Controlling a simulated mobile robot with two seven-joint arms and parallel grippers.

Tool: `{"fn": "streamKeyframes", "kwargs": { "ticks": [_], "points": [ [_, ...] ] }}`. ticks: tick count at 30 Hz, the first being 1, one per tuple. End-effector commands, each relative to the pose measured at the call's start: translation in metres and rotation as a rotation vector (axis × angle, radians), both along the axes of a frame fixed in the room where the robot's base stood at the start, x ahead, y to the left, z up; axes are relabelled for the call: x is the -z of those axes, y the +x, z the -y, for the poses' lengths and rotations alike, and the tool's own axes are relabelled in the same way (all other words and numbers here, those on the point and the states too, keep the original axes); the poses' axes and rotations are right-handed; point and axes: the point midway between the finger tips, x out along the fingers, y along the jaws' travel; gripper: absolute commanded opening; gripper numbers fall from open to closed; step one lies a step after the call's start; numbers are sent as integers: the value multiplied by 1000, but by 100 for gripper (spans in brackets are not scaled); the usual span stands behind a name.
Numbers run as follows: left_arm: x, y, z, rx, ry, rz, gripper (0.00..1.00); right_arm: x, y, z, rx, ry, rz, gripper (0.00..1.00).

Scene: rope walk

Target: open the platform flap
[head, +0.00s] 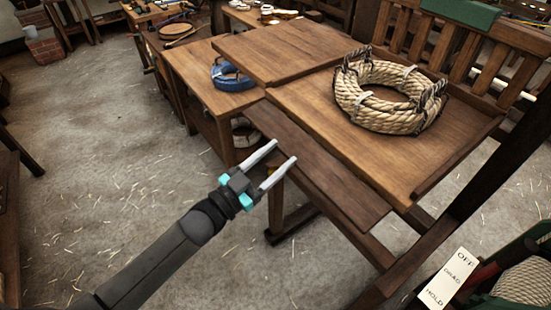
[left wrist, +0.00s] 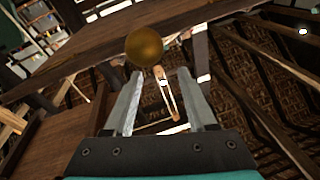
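The wooden platform (head: 300,52) stands at right, with a darker narrow board (head: 325,170) along its front edge, which looks like the flap. The board lies roughly flat, a little below the platform top. A round brass knob (left wrist: 144,46) shows in the left wrist view, just beyond my fingertips and slightly left of centre. In the head view only a small brassy patch (head: 270,171) shows between my fingers. My left gripper (head: 285,151) is open and empty at the board's front left edge; its fingers also show in the left wrist view (left wrist: 160,76). My right gripper is out of view.
A thick rope coil (head: 391,95) lies on the platform. A blue coil (head: 232,75) sits on the side table to its left. A sign (head: 452,278) reading OFF, DRAG, HOLD stands at lower right. The straw-strewn floor (head: 110,140) at left is clear.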

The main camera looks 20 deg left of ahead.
Motion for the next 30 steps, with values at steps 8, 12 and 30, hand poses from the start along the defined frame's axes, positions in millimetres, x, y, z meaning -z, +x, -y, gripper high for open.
{"fn": "streamKeyframes", "kwargs": {
  "ticks": [8, 12, 30],
  "points": [
    [4, -1, 0, -2, 3, -8, 71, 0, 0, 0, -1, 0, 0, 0],
    [4, -1, 0, -2, 4, -10, 71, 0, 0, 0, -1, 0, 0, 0],
    [18, -59, -33, -2, 5, -14, 71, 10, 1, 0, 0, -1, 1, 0]
  ]
}}
